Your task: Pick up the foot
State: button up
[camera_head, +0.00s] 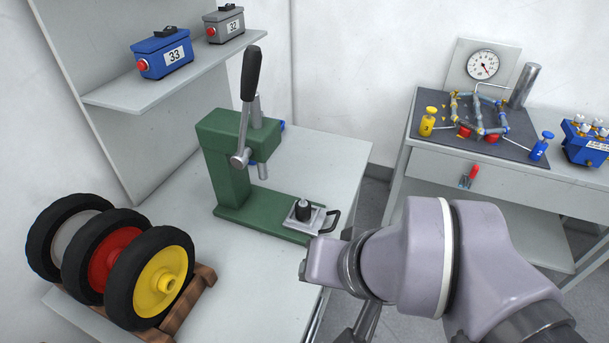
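A small black cylindrical part (303,211), which may be the foot, stands upright on a light metal plate (293,222) with a dark handle loop. The plate sits on the front end of the green press base (255,222). My arm's lilac links enter from the lower right and end just in front of the plate, with a visible gap to the black part. My gripper's fingers cannot be made out; they are hidden by the arm or out of the picture. I see nothing held.
The green press (228,160) has a tall black-handled lever (250,75). Several wheels stand in a wooden rack (185,305) at left. A shelf (130,95) holds blue and grey boxes. A second table (425,150) at right carries a pipe rig and gauge (482,65). The near table middle is clear.

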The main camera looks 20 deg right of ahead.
aim_at(302, 214)
jog(key=i+l, duration=0.2)
jog(key=l, duration=0.15)
jog(key=i+l, duration=0.15)
jog(key=l, duration=0.2)
jog(key=i+l+u, duration=0.1)
jog(key=l, duration=0.25)
jog(key=i+l, duration=0.25)
jog(key=l+u, duration=0.05)
jog(key=l, duration=0.05)
